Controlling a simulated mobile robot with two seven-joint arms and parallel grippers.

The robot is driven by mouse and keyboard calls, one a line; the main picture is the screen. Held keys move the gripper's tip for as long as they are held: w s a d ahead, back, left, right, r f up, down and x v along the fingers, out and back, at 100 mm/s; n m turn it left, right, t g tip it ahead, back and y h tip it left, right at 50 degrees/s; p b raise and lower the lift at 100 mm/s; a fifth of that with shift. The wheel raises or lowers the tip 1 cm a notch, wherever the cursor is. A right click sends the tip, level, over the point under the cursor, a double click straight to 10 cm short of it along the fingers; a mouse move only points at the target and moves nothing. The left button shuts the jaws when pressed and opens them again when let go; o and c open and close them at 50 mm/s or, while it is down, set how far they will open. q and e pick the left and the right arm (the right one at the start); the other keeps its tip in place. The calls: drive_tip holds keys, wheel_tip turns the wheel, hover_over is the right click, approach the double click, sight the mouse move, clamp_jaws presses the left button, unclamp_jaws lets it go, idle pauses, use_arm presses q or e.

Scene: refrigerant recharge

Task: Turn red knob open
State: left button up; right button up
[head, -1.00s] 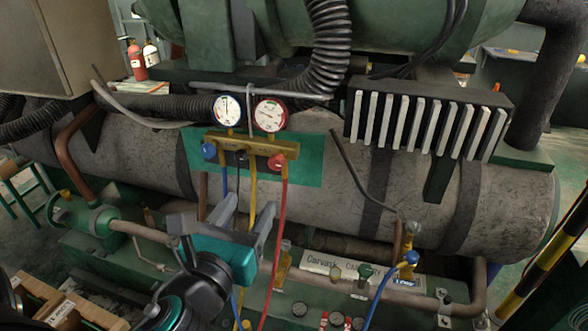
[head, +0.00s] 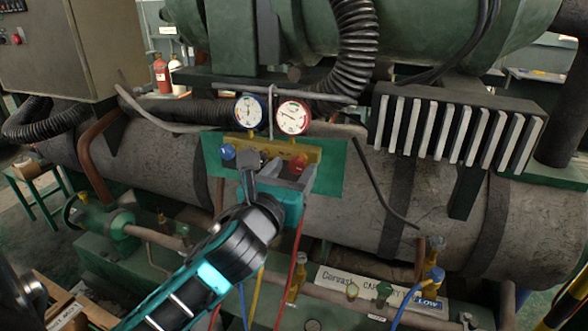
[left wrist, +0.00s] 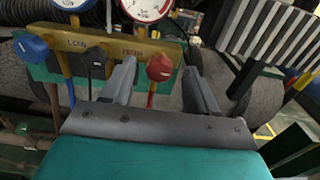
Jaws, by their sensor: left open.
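The red knob (head: 298,165) sits at the right end of the yellow gauge manifold (head: 270,147), under the red-rimmed gauge (head: 292,117). A blue knob (head: 228,152) is at the manifold's left end. My left gripper (head: 275,170) is open in front of the manifold, close to the red knob. In the left wrist view the red knob (left wrist: 160,68) shows between the two fingers (left wrist: 160,80), nearer the left finger. I cannot tell whether a finger touches it. My right gripper is not in view.
A blue-rimmed gauge (head: 249,112) is beside the red-rimmed one. Red, yellow and blue hoses hang below the manifold. A finned black block (head: 455,125) is to the right. A large grey cylinder (head: 345,225) lies behind, and a cabinet (head: 60,50) stands at the left.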

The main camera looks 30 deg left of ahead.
use_arm(q)
drive_tip(key=shift+x, duration=0.75)
drive_tip(key=shift+c, duration=0.2)
drive_tip(key=c, duration=1)
